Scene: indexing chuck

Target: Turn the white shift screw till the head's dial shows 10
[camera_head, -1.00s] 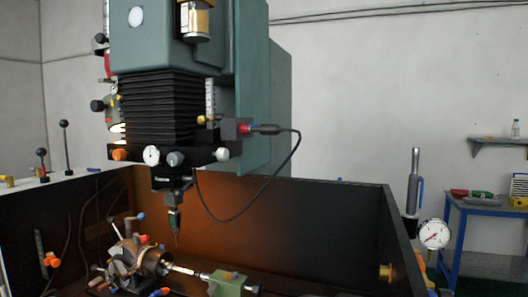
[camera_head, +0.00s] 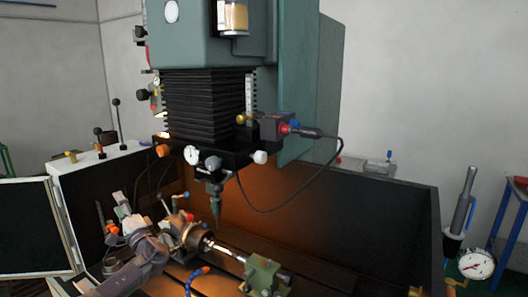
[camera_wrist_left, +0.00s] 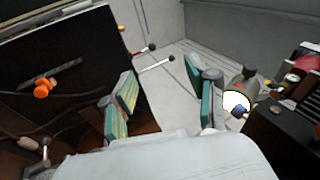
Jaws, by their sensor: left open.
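The white shift screw (camera_head: 260,157) sticks out at the right end of the black block under the machine head. The head's dial (camera_head: 191,155), a small white round face, sits left of it on the same block. Its reading is too small to tell. My left gripper (camera_head: 142,214) is low at the left, beside the chuck (camera_head: 196,236), well below and left of the white screw. Its two teal-padded fingers stand apart and empty in the left wrist view (camera_wrist_left: 163,100). The white screw cannot be made out in that view. My right gripper is not in view.
An orange knob (camera_head: 162,151) and a grey knob (camera_head: 213,163) share the block. A cable (camera_head: 340,160) loops down from the head's right side. A spindle tip (camera_head: 216,205) hangs above the bed. A green tailstock (camera_head: 264,272) and a larger dial gauge (camera_head: 476,264) are lower right.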

